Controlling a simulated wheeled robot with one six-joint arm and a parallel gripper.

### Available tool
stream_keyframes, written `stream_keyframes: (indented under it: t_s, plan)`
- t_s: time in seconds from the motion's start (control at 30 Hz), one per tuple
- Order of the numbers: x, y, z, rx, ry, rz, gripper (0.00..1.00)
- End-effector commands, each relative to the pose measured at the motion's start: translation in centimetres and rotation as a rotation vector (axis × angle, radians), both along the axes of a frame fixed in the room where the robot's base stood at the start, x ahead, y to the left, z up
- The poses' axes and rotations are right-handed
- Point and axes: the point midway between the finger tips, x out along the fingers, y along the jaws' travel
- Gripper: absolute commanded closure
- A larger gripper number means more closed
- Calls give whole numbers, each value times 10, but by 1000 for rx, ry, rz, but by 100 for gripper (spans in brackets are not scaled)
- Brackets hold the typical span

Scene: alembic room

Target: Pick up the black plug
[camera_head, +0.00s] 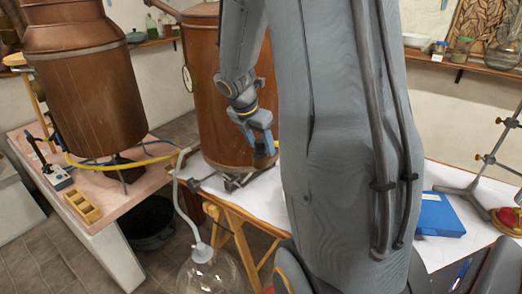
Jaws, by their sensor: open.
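I cannot make out a black plug in this view. My gripper (262,143) points down in front of the copper vessel (225,95), above the white-topped table (260,203). Its fingers are small and partly dark, and I see no black plug between them. A small brown object (264,160) shows just at or below the fingertips; I cannot tell whether it touches them. My large grey arm link hides much of the table's middle.
A blue box (440,215) and a metal stand (478,170) are on the table at right. A glass flask (210,272) stands low in front. A copper still (85,85) stands on the left bench with a wooden rack (83,206). A dark tub (150,222) is on the floor.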

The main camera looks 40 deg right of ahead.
Motion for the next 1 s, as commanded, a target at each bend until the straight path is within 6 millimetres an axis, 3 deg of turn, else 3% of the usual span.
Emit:
stream_keyframes:
  t_s: [0.17,0.37,0.4,0.77,1.0]
  plan:
    - [0,0,0,0,-1,0,51]
    - [0,0,0,0,-1,0,85]
    - [0,0,1,0,-1,0,86]
    - [1,0,6,-2,-2,2,86]
    - [2,0,36,-3,-5,0,86]
